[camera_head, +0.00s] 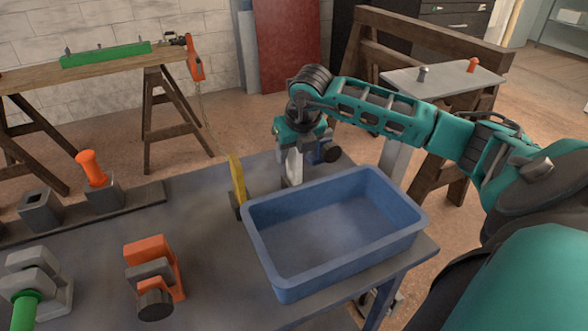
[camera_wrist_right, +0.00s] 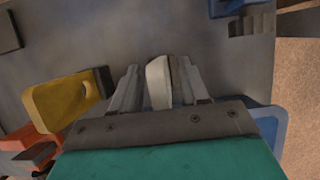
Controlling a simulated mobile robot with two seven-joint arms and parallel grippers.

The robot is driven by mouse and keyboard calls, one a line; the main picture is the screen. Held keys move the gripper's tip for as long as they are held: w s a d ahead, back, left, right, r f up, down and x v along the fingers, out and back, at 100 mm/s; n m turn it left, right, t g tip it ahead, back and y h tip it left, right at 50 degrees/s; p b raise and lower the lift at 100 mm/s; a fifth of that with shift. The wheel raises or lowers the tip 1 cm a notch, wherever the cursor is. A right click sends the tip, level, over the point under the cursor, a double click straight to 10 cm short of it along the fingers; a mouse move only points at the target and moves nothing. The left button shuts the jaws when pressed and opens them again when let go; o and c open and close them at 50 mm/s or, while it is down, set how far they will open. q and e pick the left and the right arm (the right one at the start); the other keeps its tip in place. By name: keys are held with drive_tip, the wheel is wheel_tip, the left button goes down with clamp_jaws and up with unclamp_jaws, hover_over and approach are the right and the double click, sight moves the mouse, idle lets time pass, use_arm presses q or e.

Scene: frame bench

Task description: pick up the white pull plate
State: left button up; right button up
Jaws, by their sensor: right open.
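The white pull plate (camera_head: 293,166) stands upright near the far edge of the bench, behind the blue tray. My right gripper (camera_head: 291,160) comes down over it from above. In the right wrist view the white plate (camera_wrist_right: 158,82) lies between the two spread fingers of my right gripper (camera_wrist_right: 157,85). The jaws are open, with a gap to the left finger; the right finger is close to the plate, and I cannot tell if they touch. The lower part of the plate is partly hidden by the tray and gripper. My left gripper is not in view.
A yellow plate (camera_head: 238,180) stands just left of my right gripper. The empty blue tray (camera_head: 270,268) is in front of it. An orange-and-grey clamp-like piece (camera_head: 152,265), an orange handle (camera_head: 92,168) and a green handle (camera_head: 24,308) stand further left. The middle of the bench is clear.

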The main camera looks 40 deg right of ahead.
clamp_jaws()
idle(0.4)
